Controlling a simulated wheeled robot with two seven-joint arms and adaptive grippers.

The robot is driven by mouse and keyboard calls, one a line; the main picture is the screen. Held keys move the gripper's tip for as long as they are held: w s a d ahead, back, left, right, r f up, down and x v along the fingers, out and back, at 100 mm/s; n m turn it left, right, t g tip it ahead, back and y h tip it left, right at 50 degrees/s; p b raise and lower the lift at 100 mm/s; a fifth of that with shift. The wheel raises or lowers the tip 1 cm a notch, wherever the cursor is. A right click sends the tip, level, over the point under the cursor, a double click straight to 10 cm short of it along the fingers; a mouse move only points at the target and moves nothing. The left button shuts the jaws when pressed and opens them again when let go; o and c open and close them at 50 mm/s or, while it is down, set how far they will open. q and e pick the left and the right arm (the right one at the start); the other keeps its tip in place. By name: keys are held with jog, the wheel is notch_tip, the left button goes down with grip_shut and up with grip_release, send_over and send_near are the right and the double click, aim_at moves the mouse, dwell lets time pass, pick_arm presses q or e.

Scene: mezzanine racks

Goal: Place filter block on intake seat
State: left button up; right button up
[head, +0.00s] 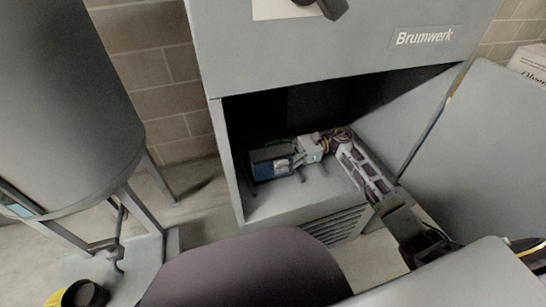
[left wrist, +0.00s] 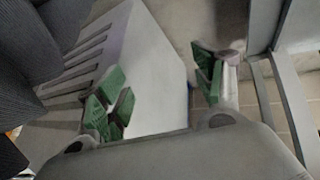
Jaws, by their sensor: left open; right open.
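A dark block with a blue face (head: 270,166), which looks like the filter block, sits inside the open lower compartment of the grey cabinet (head: 225,165). My right arm reaches in from the right, and my right gripper (head: 292,158) is at the block's right side with its jaws open. Whether the fingers touch the block is too small to tell. I cannot make out the intake seat; the compartment floor (head: 310,196) shows in front of the block. My left gripper (left wrist: 160,88) is open and empty in the left wrist view, its green-padded fingers wide apart.
The cabinet's door (head: 485,150) stands open on the right. A large grey tank (head: 60,110) on legs stands at the left. A yellow and black round object (head: 80,294) is at the lower left. A vent grille (head: 335,225) is below the compartment.

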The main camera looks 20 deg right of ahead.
pick_arm(q)
notch_tip(320, 180, up, 2)
jog(key=shift+w+a+r+p, duration=0.1)
jog(key=shift+w+a+p, duration=0.05)
jog(key=shift+p, duration=0.25)
pick_arm(e)
jog(key=d, duration=1)
jog(key=shift+w+d, duration=0.2)
jog(key=shift+d, duration=0.2)
pick_arm(q)
jog(key=shift+s, duration=0.2)
jog(key=shift+a, duration=0.1)
pick_arm(e)
jog(key=shift+r, duration=0.25)
jog(key=shift+r+p, duration=0.2)
jog(key=shift+p, duration=0.2)
pick_arm(q)
jog(key=a+r+g+p, duration=0.1)
jog(key=p, duration=0.1)
jog(key=s+a+g+y+p, duration=0.1)
jog(key=p, duration=0.2)
jog(key=a+r+g+y+p, duration=0.1)
jog(key=p, duration=0.2)
jog(key=shift+s+a+r+m, duration=0.25)
jog(key=shift+a+r+m, duration=0.05)
jog(key=shift+r, duration=0.05)
pick_arm(e)
notch_tip(320, 180, up, 8)
